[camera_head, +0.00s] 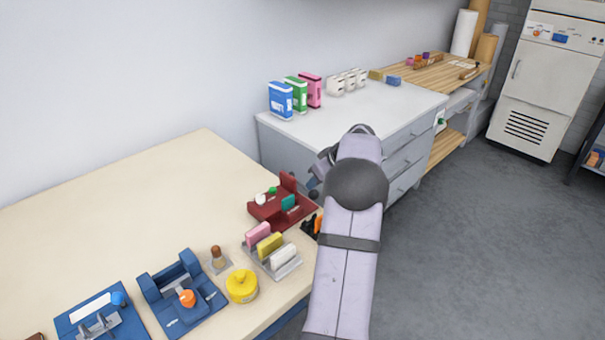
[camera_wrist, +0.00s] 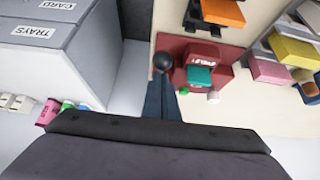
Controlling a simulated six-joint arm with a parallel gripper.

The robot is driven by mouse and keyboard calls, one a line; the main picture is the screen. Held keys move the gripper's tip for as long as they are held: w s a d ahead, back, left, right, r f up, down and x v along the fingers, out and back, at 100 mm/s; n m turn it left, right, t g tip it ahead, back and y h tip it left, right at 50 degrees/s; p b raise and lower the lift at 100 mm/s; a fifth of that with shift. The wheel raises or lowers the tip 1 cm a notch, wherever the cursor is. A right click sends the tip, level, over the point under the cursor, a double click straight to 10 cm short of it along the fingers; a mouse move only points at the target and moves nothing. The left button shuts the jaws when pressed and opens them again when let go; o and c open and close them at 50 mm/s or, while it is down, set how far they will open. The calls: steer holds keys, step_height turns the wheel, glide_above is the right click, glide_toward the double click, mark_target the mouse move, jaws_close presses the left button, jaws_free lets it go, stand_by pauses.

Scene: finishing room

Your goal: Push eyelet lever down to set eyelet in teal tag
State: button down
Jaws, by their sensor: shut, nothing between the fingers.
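The dark red eyelet press (camera_head: 268,212) stands at the right edge of the cream table. It also shows in the wrist view (camera_wrist: 208,50). The teal tag (camera_head: 288,202) sits in the press; it also shows in the wrist view (camera_wrist: 199,76). A black ball knob, seemingly the lever's (camera_wrist: 162,61), stands beside the press, with a dark ball also in the head view (camera_head: 314,195). My gripper (camera_wrist: 161,82) is shut and empty, its fingertips close to the knob. I cannot tell whether they touch. In the head view my arm hides most of my gripper.
A rack with pink, yellow and white blocks (camera_head: 272,262) stands near the press, with an orange-handled item (camera_head: 318,224) beside it. A yellow pot (camera_head: 242,286) and blue tools (camera_head: 183,300) stand nearer. A white drawer cabinet (camera_head: 350,115) bears several boxes behind. The table's left is clear.

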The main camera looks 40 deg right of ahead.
steer(key=shift+s+a+f, duration=0.1)
steer(key=shift+s+f, duration=0.05)
steer(key=shift+f, duration=0.05)
step_height(320, 180, up, 10)
steer(key=p, duration=0.6)
steer(key=shift+w+f, duration=0.2)
steer(key=shift+w, duration=0.2)
stand_by(0.4)
step_height(320, 180, up, 4)
steer(key=p, duration=0.2)
steer(key=shift+p, duration=0.35)
stand_by(0.6)
